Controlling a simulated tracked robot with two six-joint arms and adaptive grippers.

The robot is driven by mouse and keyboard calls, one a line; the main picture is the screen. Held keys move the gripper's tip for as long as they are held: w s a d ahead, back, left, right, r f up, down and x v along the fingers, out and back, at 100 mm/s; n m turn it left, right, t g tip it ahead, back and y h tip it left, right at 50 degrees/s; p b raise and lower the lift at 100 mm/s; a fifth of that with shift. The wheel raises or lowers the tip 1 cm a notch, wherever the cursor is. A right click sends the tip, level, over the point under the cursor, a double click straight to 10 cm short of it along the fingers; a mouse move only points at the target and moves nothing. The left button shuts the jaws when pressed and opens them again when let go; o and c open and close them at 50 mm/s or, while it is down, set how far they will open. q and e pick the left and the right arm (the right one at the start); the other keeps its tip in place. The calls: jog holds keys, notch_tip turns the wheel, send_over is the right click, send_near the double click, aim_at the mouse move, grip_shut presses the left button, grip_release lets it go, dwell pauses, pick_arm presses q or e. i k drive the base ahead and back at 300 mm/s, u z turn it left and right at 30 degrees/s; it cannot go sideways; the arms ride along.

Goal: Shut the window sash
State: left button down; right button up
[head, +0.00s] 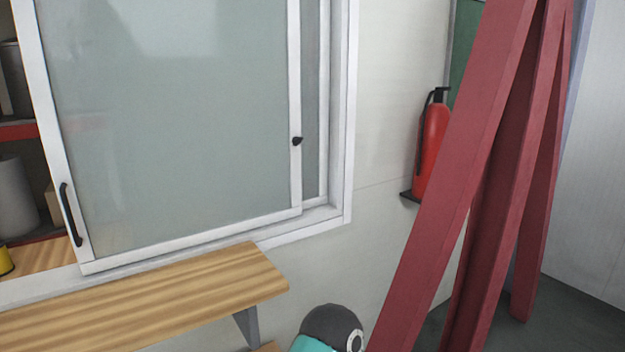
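The window sash (180,110) is a large greyish glass pane in a white frame, filling the left half of the head view. A black pull handle (70,215) is on its left stile, and a small dark catch (296,141) is at its right stile. Left of the sash is an open gap, through which shelves show. To its right a narrow strip of a second pane (311,100) shows behind it, inside the white window frame (347,110). The window's left end is out of view. Neither gripper is in view.
A wooden ledge (150,305) on a bracket juts out below the window. A red fire extinguisher (432,150) hangs on the wall to the right. Large red beams (470,160) slant across the right side. Through the gap stand a white roll (15,195) and a yellow item (5,261).

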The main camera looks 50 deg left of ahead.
aim_at(29, 29)
jog(key=u, duration=0.5)
jog(key=i, duration=1.25)
jog(key=u, duration=1.15)
jog(key=i, duration=0.25)
jog(key=z, duration=0.1)
jog(key=k, duration=0.75)
jog(key=u, duration=0.2)
jog(key=i, duration=0.75)
jog(key=z, duration=0.1)
